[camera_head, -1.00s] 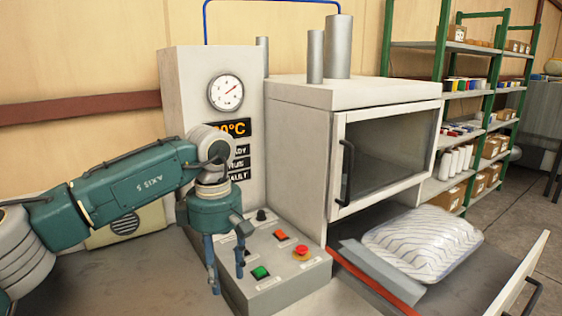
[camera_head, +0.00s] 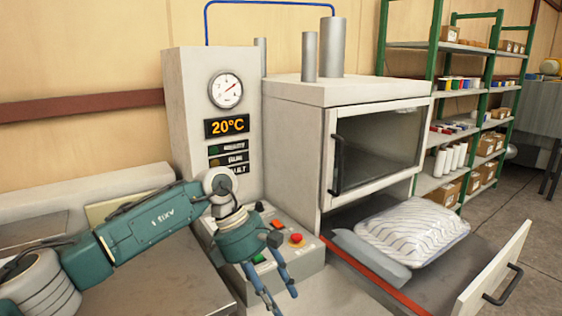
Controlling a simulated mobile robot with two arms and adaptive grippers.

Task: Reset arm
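My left arm comes in from the left, and its gripper (camera_head: 281,299) hangs over the front of the control box (camera_head: 303,262). The two blue fingers point down and stand apart with nothing between them. The box carries a red round button (camera_head: 296,239), an orange button (camera_head: 277,225) and a green button (camera_head: 258,259), partly covered by the gripper. My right gripper is not in view.
The oven (camera_head: 345,95) has its glass door (camera_head: 378,148) shut. The drawer front (camera_head: 492,280) juts out at the lower right. Green shelves (camera_head: 468,90) stand behind at the right.

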